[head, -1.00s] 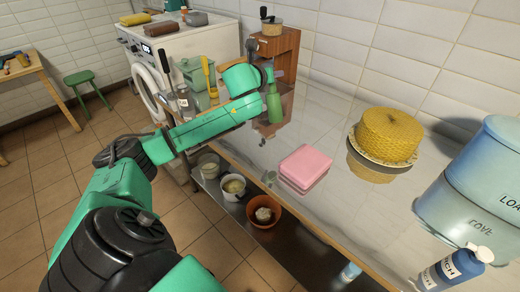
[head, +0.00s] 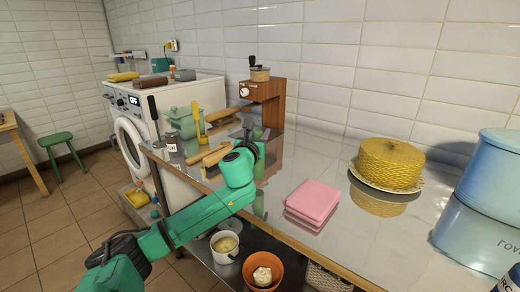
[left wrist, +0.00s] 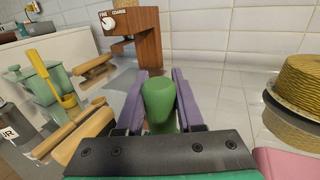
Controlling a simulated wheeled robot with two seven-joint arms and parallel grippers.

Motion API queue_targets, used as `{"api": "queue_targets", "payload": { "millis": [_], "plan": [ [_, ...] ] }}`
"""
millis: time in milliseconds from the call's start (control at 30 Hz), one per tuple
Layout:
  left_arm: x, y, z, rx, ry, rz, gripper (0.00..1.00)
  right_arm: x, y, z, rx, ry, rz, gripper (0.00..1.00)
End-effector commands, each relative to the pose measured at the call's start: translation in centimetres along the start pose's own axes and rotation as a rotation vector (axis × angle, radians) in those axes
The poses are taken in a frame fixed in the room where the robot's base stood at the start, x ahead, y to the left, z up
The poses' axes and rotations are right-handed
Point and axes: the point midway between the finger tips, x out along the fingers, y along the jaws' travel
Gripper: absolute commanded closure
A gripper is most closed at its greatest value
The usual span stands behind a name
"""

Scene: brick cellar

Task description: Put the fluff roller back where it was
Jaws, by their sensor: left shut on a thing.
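My left gripper (left wrist: 159,98) has purple fingers shut on a green, rounded, handle-like thing (left wrist: 158,100). I see only its smooth upper end. Whether it is the fluff roller I cannot tell for sure, as its lower part is hidden. In the head view my left gripper (head: 262,150) is over the counter, just in front of the wooden grinder stand (head: 263,97), mostly hidden behind my green wrist. Light wooden pieces (head: 208,155) lie to its left; they also show in the left wrist view (left wrist: 78,132). My right gripper is not in view.
A pink folded cloth (head: 313,200) lies right of my gripper, then a yellow woven dome (head: 391,161) and blue tins (head: 490,190). A green pot (head: 184,122) and yellow brush (head: 198,115) stand left. Bowls (head: 262,272) sit below. The counter between cloth and dome is bare.

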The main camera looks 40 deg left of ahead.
Motion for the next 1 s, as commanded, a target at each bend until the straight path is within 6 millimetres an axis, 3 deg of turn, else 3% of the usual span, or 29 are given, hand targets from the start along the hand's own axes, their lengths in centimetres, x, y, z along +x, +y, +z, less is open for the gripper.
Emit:
{"api": "queue_targets", "payload": {
  "millis": [33, 133, 500, 533, 600, 1000],
  "plan": [
    [0.0, 0.0, -1.7, -0.002, 0.007, 0.001, 1.00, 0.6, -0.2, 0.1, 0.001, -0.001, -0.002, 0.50],
    [0.0, 0.0, -3.2, -0.002, 0.004, 0.000, 1.00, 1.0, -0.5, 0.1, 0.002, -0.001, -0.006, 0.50],
    [0.0, 0.0, -3.6, 0.000, 0.002, 0.001, 1.00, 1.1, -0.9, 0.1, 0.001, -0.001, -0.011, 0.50],
    [0.0, 0.0, -3.5, 0.000, 0.003, 0.000, 0.52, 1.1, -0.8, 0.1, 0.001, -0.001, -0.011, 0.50],
    [0.0, 0.0, -3.5, 0.000, 0.003, 0.000, 0.34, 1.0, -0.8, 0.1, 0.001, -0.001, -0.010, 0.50],
    [-0.4, 0.0, -3.3, 0.001, 0.004, -0.001, 0.34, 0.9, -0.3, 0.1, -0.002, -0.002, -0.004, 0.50]
  ]
}}
